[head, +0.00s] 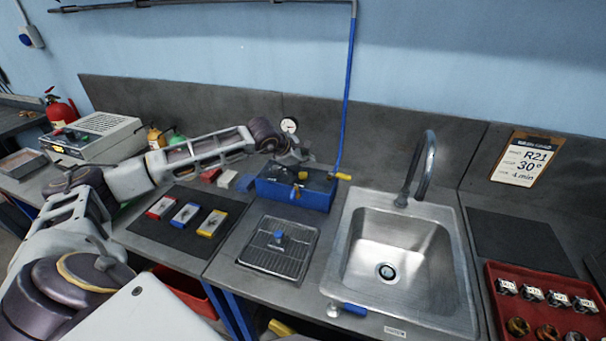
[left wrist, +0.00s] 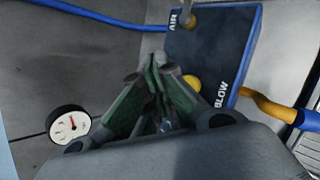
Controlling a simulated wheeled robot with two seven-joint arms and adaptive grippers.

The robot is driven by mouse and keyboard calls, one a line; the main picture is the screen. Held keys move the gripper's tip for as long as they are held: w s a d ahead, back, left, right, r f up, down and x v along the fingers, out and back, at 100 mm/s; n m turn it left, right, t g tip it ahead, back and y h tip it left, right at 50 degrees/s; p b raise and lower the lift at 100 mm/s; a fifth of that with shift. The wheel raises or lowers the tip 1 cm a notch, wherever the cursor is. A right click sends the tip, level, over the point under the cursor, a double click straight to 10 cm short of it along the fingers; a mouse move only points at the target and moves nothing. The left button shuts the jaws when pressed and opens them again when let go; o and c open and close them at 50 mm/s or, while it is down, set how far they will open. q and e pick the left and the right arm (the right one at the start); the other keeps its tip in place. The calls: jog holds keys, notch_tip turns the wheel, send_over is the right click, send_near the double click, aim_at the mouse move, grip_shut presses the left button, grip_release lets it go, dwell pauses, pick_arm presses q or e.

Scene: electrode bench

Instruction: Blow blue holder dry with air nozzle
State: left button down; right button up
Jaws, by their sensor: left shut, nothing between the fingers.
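The blue holder (head: 279,238) is a small piece on the wire drain grate (head: 262,262), left of the sink. The blue air box (head: 318,194) stands behind the grate; in the left wrist view (left wrist: 213,55) it reads AIR and BLOW. The air nozzle (head: 296,191) is orange-yellow with a blue end and juts from the box's front; it also shows in the left wrist view (left wrist: 268,105). A yellow knob (left wrist: 192,83) is on the box top. My left gripper (head: 299,170) is shut and empty at the box's back left edge, beside the knob; contact is unclear.
A blue hose (head: 349,90) drops to the box's yellow fitting (head: 343,177). A gauge (head: 289,125) is behind. The sink (head: 397,250) with its tall faucet is right. A dark mat (head: 160,229) with colored trays is left. A red tray (head: 545,310) with holders is far right.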

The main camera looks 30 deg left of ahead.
aim_at(305, 175)
pick_arm(q)
jog(key=shift+r+p, duration=0.4)
jog(key=shift+r, duration=1.15)
jog(key=shift+s+f, duration=0.1)
jog(key=shift+f, duration=0.05)
